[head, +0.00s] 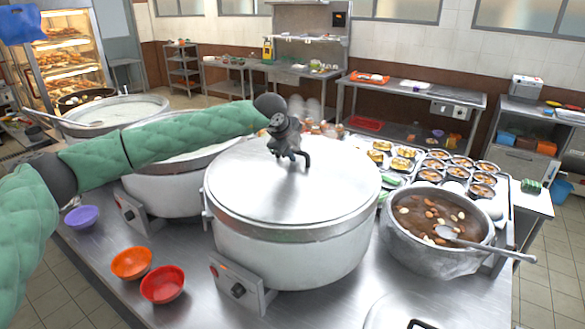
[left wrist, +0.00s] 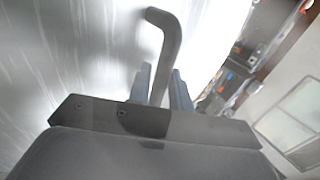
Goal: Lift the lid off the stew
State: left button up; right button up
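A large silver pot (head: 290,250) stands in the middle of the counter, covered by a flat round metal lid (head: 245,185). The lid rests level on the rim, so the contents are hidden. My left gripper (head: 290,148) is over the lid's middle, at its dark curved handle (head: 307,160). In the left wrist view the handle (left wrist: 168,50) passes between the two fingers of my left gripper (left wrist: 161,80), which sit close on both sides of it; they look shut on it. My right gripper is not in view.
An open pot of brown stew (head: 425,215) with a ladle (head: 485,243) stands at right. Filled bowls (head: 433,175) sit behind it. Other large pots (head: 110,110) stand at left. Orange (head: 131,263), red (head: 163,284) and purple (head: 82,217) bowls are in front at left.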

pick_arm(q)
grip_shut()
jog(key=shift+r, duration=0.15)
dwell(1.2)
